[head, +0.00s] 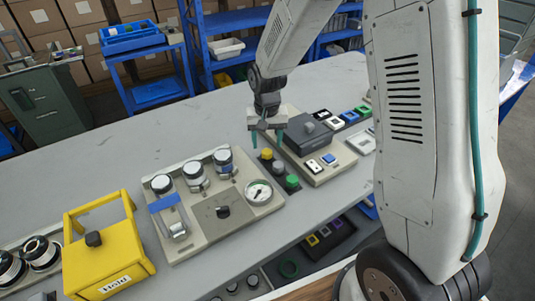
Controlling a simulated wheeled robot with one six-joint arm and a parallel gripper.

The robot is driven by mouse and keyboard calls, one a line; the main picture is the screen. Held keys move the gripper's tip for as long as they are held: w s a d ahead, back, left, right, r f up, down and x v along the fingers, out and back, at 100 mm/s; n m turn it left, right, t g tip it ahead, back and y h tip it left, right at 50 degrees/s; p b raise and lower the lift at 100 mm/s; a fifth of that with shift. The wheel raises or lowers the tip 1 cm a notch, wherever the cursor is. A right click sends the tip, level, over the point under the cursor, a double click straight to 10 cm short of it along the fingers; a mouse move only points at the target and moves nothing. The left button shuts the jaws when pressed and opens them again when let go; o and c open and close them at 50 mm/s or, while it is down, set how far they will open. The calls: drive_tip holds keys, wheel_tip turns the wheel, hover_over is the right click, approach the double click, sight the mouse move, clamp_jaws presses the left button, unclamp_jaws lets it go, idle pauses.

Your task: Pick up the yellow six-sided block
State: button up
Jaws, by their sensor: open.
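A small yellow block (267,154) sits at the far end of a narrow dark strip on the grey bench, between two panels. It is too small here to count its sides. Nothing is held.
A beige panel (222,211) with knobs and a gauge lies just left of the strip. A panel with a dark raised box (309,136) and square buttons stands close on the right. A yellow frame box (107,263) labelled "Hold" is at the front left. The back left bench is clear.

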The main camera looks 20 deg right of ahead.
sight(267, 150)
wheel_tip(267, 150, down, 3)
drive_tip(key=shift+f, duration=0.15)
drive_tip(key=c, duration=1)
